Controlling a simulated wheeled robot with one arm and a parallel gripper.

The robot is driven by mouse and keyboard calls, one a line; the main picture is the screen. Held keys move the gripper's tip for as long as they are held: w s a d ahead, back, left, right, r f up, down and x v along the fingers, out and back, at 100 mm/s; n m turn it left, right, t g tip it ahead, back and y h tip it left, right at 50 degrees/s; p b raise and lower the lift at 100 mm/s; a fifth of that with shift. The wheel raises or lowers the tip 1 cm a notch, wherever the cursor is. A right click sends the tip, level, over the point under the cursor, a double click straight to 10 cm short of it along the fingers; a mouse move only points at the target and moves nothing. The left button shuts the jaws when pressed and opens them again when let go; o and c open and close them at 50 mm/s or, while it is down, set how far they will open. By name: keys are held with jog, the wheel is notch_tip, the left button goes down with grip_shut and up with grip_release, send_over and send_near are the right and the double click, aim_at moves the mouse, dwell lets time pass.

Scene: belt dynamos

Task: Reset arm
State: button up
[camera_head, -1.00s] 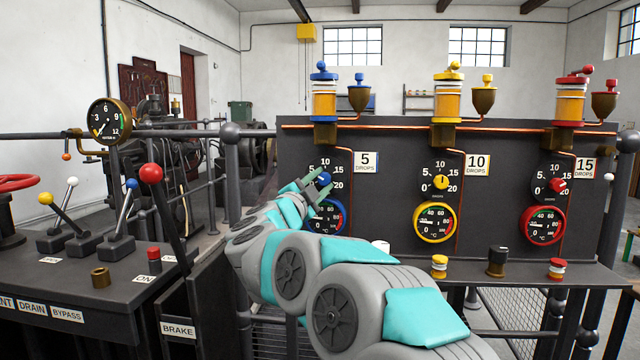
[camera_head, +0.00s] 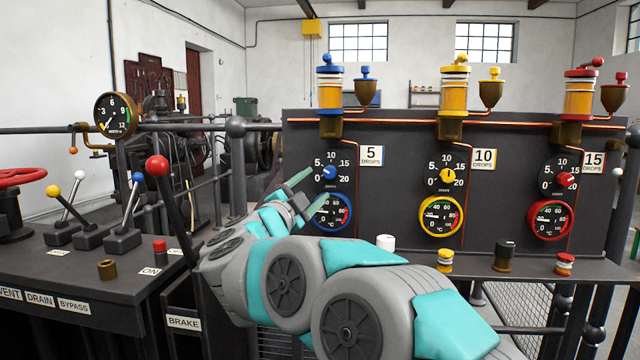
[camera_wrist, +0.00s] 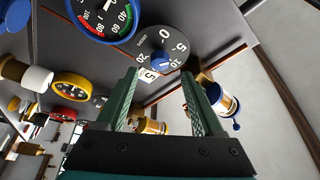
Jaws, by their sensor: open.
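My gripper (camera_head: 306,191) is open and empty in front of the blue station at the left of the dark panel (camera_head: 392,180). Its two green fingers (camera_wrist: 160,102) stand apart in the wrist view, with nothing between them but background. The blue knob (camera_head: 330,173) on its dial sits just right of the upper fingertip in the head view. In the wrist view the knob (camera_wrist: 156,56) shows beyond the left finger; I cannot tell any contact. The blue gauge (camera_head: 330,211) is below the knob, partly behind the lower finger.
Yellow (camera_head: 447,176) and red (camera_head: 566,179) knobs sit further right, with gauges below. A white button (camera_head: 385,242) is on the ledge near my arm. The brake lever with a red ball (camera_head: 157,166) stands left of my arm. Copper pipe runs along the panel top.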

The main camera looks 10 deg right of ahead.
jog(key=shift+s+a+f, duration=0.15)
jog(key=shift+s+a, duration=0.2)
